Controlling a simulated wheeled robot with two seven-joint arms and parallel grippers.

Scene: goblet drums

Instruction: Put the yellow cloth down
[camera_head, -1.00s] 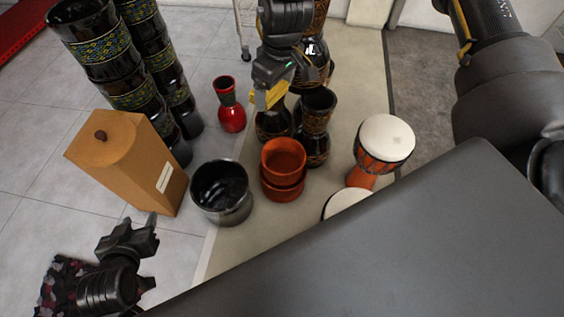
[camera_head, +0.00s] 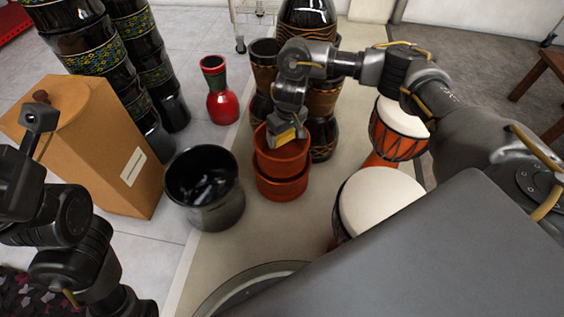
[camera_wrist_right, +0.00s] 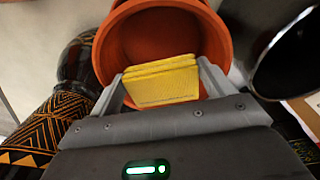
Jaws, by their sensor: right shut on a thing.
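The yellow cloth (camera_head: 284,135) is a small folded pad in my right gripper (camera_head: 284,127). In the right wrist view the cloth (camera_wrist_right: 161,80) sits between the two fingers of the right gripper (camera_wrist_right: 160,88), which are shut on it. It shows in front of the opening of the orange-brown pots; I cannot tell whether it touches them. My left arm shows at the left edge of the head view, but I cannot make out its fingers.
Two stacked orange-brown pots (camera_head: 281,187) stand beside a black pot (camera_head: 205,190). A wooden box (camera_head: 96,150), a red vase (camera_head: 221,105), dark patterned drums (camera_head: 322,103) and white-topped drums (camera_head: 383,198) stand around. Pale floor shows left of the black pot.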

